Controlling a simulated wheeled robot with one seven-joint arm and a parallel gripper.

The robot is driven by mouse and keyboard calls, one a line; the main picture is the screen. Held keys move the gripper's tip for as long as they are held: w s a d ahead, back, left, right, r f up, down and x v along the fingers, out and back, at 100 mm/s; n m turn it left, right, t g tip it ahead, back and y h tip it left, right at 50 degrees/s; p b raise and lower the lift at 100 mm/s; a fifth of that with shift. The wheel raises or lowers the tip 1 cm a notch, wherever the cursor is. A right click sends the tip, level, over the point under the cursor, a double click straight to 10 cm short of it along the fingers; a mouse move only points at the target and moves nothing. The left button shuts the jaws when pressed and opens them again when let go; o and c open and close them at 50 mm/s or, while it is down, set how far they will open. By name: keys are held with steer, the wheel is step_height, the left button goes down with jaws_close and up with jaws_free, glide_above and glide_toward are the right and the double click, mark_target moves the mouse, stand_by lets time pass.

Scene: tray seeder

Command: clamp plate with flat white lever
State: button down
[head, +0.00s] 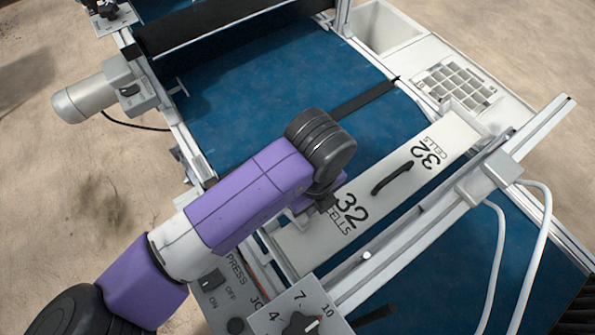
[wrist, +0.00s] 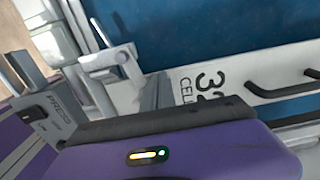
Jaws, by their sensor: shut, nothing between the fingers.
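The white plate (head: 405,188) marked "32 CELLS", with a black handle (head: 393,177), lies across the blue belt. It also shows in the wrist view (wrist: 236,82). A flat white piece that looks like the lever (wrist: 112,58) stands beside the plate's left end in the wrist view; whether it presses on the plate I cannot tell. In the head view my arm hides most of that end. My gripper (head: 327,204) is shut and empty, pointing down over the plate's near end by the printed 32. Whether it touches anything is unclear.
A control box with a PRESS switch (head: 212,281) and a numbered dial (head: 300,323) stand near my arm. A white rail (head: 430,215) runs along the plate's right side. White cables (head: 497,250) hang at the right. The blue belt (head: 235,95) beyond is clear.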

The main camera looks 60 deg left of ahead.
step_height(320, 180, up, 7)
steer(key=p, duration=0.4)
steer(key=shift+r+p, duration=0.15)
steer(key=shift+p, duration=0.15)
stand_by(0.6)
